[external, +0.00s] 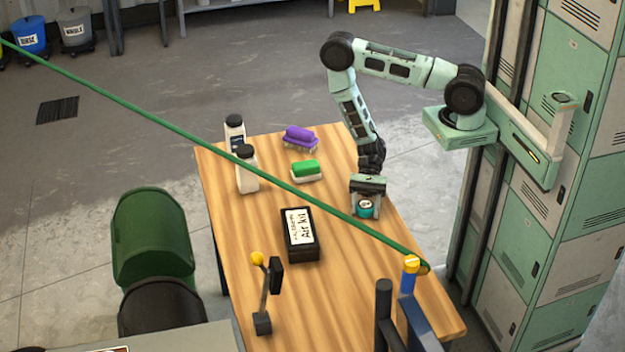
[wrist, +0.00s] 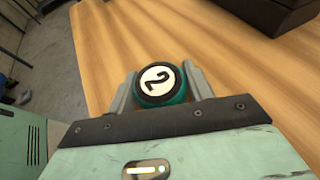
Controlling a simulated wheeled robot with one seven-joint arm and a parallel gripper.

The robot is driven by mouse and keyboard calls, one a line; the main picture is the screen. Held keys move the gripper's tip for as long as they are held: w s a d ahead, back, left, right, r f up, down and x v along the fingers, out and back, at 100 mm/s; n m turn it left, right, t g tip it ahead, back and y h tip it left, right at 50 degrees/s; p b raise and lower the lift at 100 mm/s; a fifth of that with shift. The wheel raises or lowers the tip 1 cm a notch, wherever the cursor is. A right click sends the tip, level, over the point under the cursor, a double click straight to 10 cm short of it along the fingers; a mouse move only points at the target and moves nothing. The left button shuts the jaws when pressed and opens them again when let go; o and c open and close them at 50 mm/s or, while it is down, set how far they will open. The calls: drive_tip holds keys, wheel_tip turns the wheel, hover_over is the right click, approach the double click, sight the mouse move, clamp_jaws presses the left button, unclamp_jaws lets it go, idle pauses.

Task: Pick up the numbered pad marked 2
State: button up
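The numbered pad marked 2 (wrist: 158,82) is round and teal, with a black top and a white disc bearing a black 2. It also shows in the external view (external: 365,208) at the right side of the wooden table. My gripper (wrist: 161,88) points down over it, with one finger on each side. The fingers are very close to the pad's sides; I cannot tell whether they touch it. In the external view, my gripper (external: 365,209) is low at the tabletop. The pad's near lower side is hidden by the gripper body.
On the wooden table (external: 240,235) are a black Air kit box (external: 301,249), a green-and-white brush (external: 306,171), a purple brush (external: 299,138), two white bottles (external: 247,172) and a yellow-knobbed lever (external: 263,295). A green hose (external: 190,136) crosses the external view. Lockers (external: 570,70) stand right.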

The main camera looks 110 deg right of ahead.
drive_tip(key=c, duration=0.4)
drive_tip(key=shift+r, duration=0.1)
